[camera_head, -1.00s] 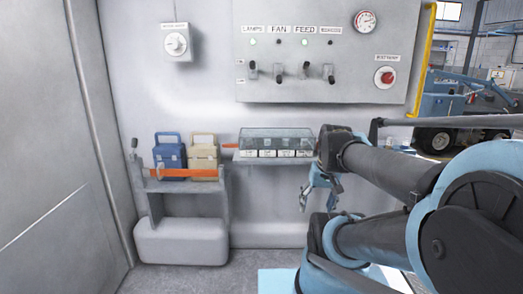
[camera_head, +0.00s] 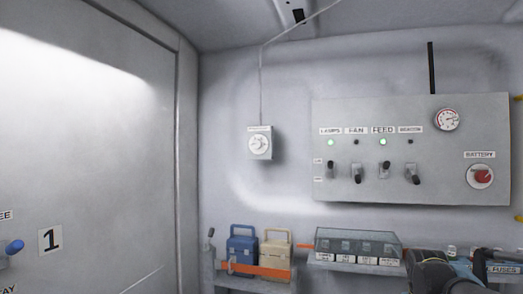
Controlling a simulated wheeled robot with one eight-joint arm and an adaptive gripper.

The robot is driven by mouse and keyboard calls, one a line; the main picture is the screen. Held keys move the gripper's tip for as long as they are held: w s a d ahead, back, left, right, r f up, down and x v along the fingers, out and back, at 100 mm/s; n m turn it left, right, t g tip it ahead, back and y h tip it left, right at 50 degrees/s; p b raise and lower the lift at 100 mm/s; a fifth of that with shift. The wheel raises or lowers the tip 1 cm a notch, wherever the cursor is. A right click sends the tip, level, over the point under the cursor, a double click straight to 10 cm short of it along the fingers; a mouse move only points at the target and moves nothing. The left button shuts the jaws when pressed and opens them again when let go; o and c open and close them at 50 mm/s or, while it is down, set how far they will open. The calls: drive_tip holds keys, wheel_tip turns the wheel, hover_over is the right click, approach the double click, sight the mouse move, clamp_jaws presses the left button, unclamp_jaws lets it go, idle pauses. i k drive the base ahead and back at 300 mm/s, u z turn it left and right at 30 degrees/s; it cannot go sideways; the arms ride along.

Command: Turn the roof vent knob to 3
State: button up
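The roof vent knob (camera_head: 259,143) is a round white dial on a small pale box fixed to the grey back wall, left of the switch panel. A small label sits above the dial, and a thin conduit runs up from the box. The label and the dial's numbers are too small to read, so I cannot tell its setting. Nothing touches the knob. Part of my dark arm shows at the bottom right edge, well below and right of the knob. My gripper's fingers are not in this view.
A switch panel (camera_head: 408,115) with levers, a gauge (camera_head: 447,119) and a red battery knob (camera_head: 481,177) is at right. Wall around the knob is clear.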

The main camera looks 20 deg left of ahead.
sight(257, 144)
drive_tip(key=z, duration=0.3)
drive_tip(key=k, duration=0.75)
drive_tip(key=z, duration=0.6)
drive_tip(key=k, duration=0.5)
drive_tip(key=u, duration=0.4)
drive_tip(key=i, duration=0.7)
drive_tip(key=u, duration=0.7)
drive_tip(key=i, duration=0.85)
drive_tip(key=z, duration=0.05)
